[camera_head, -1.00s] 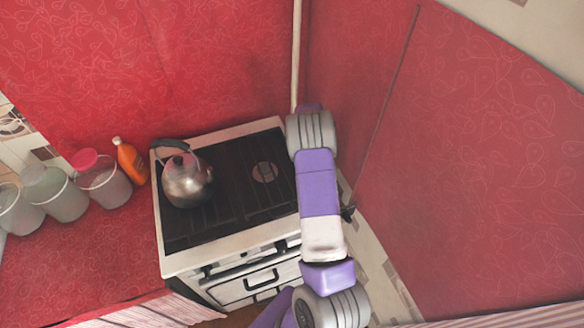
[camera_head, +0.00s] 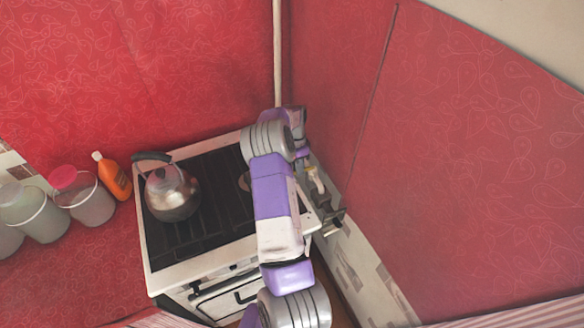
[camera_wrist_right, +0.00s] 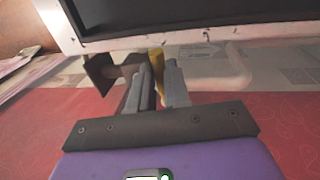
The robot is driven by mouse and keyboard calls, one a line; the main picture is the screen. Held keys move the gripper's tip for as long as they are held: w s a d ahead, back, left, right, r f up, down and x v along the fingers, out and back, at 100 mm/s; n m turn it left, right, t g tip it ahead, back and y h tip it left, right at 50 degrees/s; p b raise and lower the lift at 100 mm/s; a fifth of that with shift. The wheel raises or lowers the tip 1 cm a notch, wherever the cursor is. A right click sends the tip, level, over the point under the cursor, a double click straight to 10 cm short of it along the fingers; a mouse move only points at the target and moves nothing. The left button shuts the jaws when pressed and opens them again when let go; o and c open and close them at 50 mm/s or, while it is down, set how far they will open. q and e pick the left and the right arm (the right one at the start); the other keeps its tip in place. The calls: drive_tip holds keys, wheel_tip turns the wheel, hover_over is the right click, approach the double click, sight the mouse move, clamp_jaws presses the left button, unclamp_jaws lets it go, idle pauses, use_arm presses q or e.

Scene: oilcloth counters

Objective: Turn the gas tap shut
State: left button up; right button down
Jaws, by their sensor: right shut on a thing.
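The gas tap shows in the right wrist view as a yellow handle (camera_wrist_right: 157,61) with grey-brown pipework beside it, below the stove's edge. My right gripper (camera_wrist_right: 158,82) has its two fingers close together around the yellow handle and is shut on it. Most of the tap body is hidden by the fingers. In the head view my right gripper (camera_head: 316,186) points down into the narrow gap between the stove and the right wall. The handle's exact angle is hard to tell. My left gripper is not in view.
The stove (camera_head: 150,272) stands left of my right arm, with a metal kettle (camera_head: 172,194) on its top. An orange bottle (camera_head: 114,180) and several jars stand on the red counter at left. A pale vertical pipe (camera_head: 277,60) runs up the corner. A red wall (camera_head: 450,170) closes the right side.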

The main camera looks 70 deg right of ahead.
idle(0.4)
drive_tip(key=c, duration=1.1)
unclamp_jaws()
wheel_tip(320, 180, up, 8)
drive_tip(key=w+d, duration=0.1)
drive_tip(key=shift+f, duration=0.25)
drive_tip(key=shift+w, duration=0.15)
